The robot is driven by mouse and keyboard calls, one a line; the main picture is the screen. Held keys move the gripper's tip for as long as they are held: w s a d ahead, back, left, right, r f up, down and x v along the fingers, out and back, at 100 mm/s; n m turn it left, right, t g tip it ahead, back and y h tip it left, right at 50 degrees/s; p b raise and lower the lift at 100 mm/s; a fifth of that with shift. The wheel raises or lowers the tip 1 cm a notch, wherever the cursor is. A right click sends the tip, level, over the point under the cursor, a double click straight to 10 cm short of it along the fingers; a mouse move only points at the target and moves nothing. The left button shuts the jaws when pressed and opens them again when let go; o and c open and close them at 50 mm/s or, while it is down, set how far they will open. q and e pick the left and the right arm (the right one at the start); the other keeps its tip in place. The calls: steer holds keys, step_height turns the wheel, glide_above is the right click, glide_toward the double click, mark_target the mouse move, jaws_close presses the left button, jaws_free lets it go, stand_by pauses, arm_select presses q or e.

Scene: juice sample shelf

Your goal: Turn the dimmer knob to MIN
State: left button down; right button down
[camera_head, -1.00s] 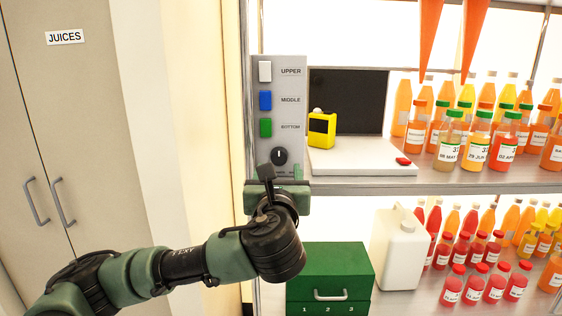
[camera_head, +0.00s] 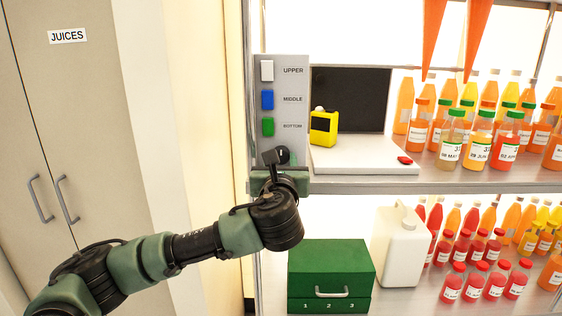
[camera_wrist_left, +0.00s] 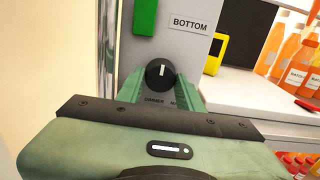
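The dimmer knob (camera_head: 283,155) is a round black knob low on the grey switch panel (camera_head: 292,80), below the green BOTTOM switch. In the left wrist view, the knob (camera_wrist_left: 160,73) has a white mark pointing about straight up. The dimmer lettering below it is partly covered, so the end labels cannot be read fully. My left gripper (camera_wrist_left: 160,88) is open, with one green finger on each side of the knob's lower part. Whether the fingers touch it cannot be told. In the head view my gripper (camera_head: 280,165) partly hides the knob. My right gripper is not in view.
White, blue and green switches sit above the knob. Right of the panel are a yellow device (camera_head: 323,128) and a white scale-like base (camera_head: 360,156). A green drawer box (camera_head: 330,262) and a white jug (camera_head: 401,245) stand below. Juice bottles fill the right shelves.

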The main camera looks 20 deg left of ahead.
arm_select(q)
steer(key=shift+n, duration=0.4)
steer(key=n, duration=0.4)
steer(key=shift+n, duration=0.4)
steer(key=n, duration=0.6)
steer(key=shift+d+p, duration=0.1)
steer(key=shift+p, duration=0.25)
steer(key=n, duration=0.6)
steer(key=shift+n, duration=0.4)
steer(key=n, duration=0.5)
steer(key=shift+r, duration=0.1)
steer(key=shift+n, duration=0.4)
steer(key=c, duration=0.9)
jaws_free()
